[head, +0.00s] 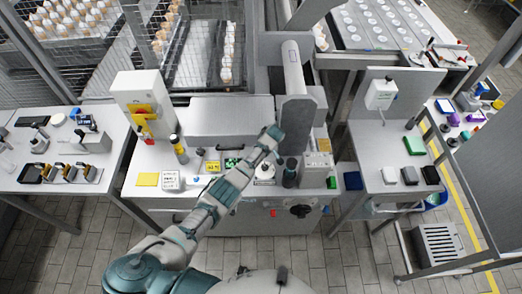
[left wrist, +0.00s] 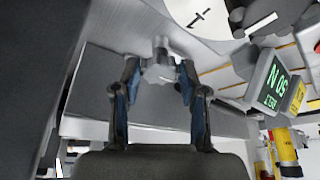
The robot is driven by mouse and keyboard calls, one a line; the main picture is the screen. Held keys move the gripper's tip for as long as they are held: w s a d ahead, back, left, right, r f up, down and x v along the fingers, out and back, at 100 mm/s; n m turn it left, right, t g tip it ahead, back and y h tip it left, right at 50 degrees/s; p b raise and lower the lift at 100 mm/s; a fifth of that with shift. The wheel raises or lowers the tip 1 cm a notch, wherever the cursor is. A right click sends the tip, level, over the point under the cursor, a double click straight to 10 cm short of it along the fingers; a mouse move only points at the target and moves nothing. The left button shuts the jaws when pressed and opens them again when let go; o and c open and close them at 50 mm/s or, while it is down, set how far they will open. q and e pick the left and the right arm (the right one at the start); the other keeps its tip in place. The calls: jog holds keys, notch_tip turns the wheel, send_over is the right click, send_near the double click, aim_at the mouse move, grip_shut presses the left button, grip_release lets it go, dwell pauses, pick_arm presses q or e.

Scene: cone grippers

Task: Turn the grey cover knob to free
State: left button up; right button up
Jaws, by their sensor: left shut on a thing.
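The grey cover knob (left wrist: 160,68) shows in the left wrist view as a small light-grey piece in front of a flat grey surface. My left gripper (left wrist: 160,74) is shut on it, with one blue-padded finger on each side. In the head view my left arm reaches in from the lower left to the middle of the machine bench, and its wrist end hides the fingers and the knob. The knob's turn angle cannot be told. A grey cover box (head: 230,117) stands behind the arm. My right gripper is not in view.
A round white dial (head: 264,173) and a dark cylinder (head: 290,173) stand close to the wrist. A green display (left wrist: 270,82) reads 50 N. A yellow bottle (head: 180,149) and a grey column (head: 296,105) flank the cover. Side tables (head: 105,165) stand left and right.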

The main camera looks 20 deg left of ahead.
pick_arm(q)
jog(key=o, duration=1.1)
jog(key=shift+s+d+f, duration=0.1)
jog(key=shift+f, duration=0.05)
jog(key=shift+o, duration=0.2)
jog(key=shift+r, duration=0.25)
notch_tip(320, 180, up, 10)
jog(key=shift+f, duration=0.25)
